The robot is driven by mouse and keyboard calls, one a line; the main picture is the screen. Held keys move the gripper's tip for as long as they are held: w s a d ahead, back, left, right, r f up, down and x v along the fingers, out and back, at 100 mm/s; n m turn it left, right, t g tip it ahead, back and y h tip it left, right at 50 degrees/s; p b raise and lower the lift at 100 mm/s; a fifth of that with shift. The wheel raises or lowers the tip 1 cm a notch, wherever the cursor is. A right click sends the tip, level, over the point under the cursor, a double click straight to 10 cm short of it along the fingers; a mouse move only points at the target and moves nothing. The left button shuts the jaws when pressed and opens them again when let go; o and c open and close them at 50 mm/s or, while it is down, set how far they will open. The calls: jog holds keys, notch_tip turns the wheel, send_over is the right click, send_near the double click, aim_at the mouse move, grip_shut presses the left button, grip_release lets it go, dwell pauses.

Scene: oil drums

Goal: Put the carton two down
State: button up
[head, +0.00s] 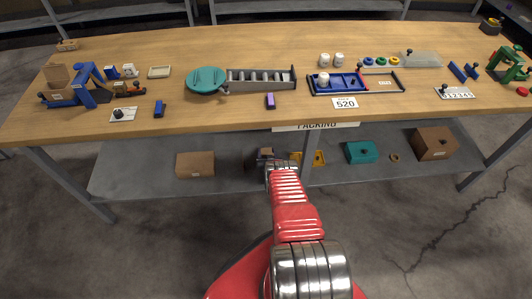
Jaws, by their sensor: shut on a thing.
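My gripper (263,160) is at the end of my red arm, low in front of the workbench and over the lower shelf in the head view. It is shut on a small brown carton (266,151), of which only a little shows. Its fingertips are small and dark, and my wrist partly hides them. I cannot read any number on the carton. I cannot tell whether the carton touches the shelf.
Above is the wooden bench top (330,35) with a "PACKING" sign (318,125) on its edge. The grey lower shelf (125,175) bears a brown box (195,164), a yellow part (318,158), a teal box (361,151) and a larger brown box (435,143).

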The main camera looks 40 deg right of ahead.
jog(key=shift+f, duration=0.15)
jog(key=o, duration=1)
jog(key=shift+o, duration=0.2)
jog(key=shift+r, duration=0.5)
jog(key=shift+s+r, duration=0.1)
jog(key=shift+r, duration=0.05)
jog(key=v, duration=1.1)
jog(key=shift+s+a+r, duration=0.2)
jog(key=shift+s+a, duration=0.05)
